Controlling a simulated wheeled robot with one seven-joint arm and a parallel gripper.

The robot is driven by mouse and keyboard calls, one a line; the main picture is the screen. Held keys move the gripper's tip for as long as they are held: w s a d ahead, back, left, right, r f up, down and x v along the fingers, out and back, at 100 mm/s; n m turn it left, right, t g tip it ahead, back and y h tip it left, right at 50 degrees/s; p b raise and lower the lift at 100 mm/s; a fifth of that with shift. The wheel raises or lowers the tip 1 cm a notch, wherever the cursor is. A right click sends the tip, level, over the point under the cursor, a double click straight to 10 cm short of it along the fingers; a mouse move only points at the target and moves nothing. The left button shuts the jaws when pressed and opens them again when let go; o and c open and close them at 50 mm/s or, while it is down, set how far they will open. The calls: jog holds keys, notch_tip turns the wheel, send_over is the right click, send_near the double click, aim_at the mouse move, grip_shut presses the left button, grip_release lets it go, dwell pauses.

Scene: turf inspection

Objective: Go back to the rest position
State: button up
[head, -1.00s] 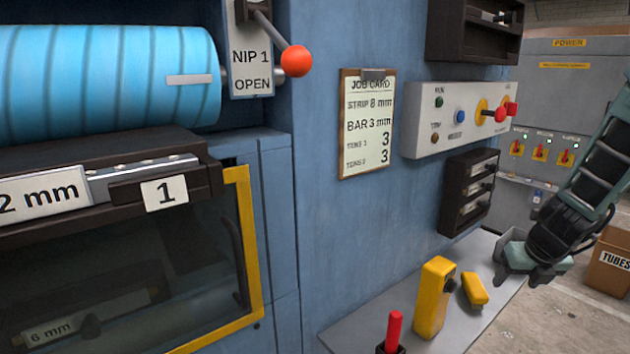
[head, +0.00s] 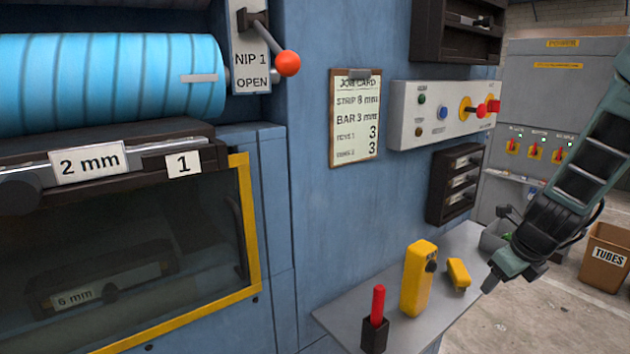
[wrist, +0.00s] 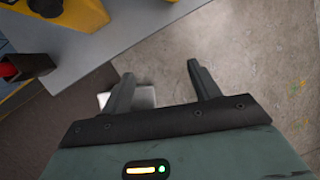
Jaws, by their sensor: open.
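My gripper (head: 497,270) is at the right of the head view, by the outer edge of the grey shelf (head: 345,318), with its tip pointing down and left. In the wrist view my gripper (wrist: 158,80) has its two fingers apart with nothing held between them. Below the fingers is mostly concrete floor (wrist: 240,45), and a pale block-like thing beside the left finger is partly hidden.
On the shelf stand a yellow tester (head: 416,280), a smaller yellow block (head: 458,273) and a red-handled tool in a dark holder (head: 374,335). A grey bin (head: 494,236) sits behind my arm. A TUBES box (head: 605,258) stands on the floor at right.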

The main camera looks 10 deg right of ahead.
jog(key=s+a+r+n+g+y, duration=0.1)
jog(key=s+a+r+n, duration=0.15)
jog(key=a+n, duration=1.1)
jog(key=s+a+r+n, duration=0.2)
jog(key=s+a+n, duration=0.3)
jog(key=n, duration=1.6)
jog(key=s+a+f+n+g+b, duration=0.1)
jog(key=s+a+f+n+b, duration=0.1)
jog(key=a, duration=0.4)
jog(key=s+a+f+n+g+b, duration=0.1)
jog(key=s+a+f+n+b, duration=0.1)
jog(key=s+a, duration=0.4)
jog(key=s+a+f+n+g+b, duration=0.1)
jog(key=s+a+f+n+b, duration=0.2)
jog(key=a, duration=0.4)
jog(key=s+n+b, duration=0.1)
jog(key=b, duration=0.1)
jog(key=shift+a+y+b, duration=0.3)
jog(key=shift+a+y, duration=0.05)
jog(key=shift+y, duration=0.05)
jog(key=shift+s+d, duration=0.1)
jog(key=shift+d, duration=0.5)
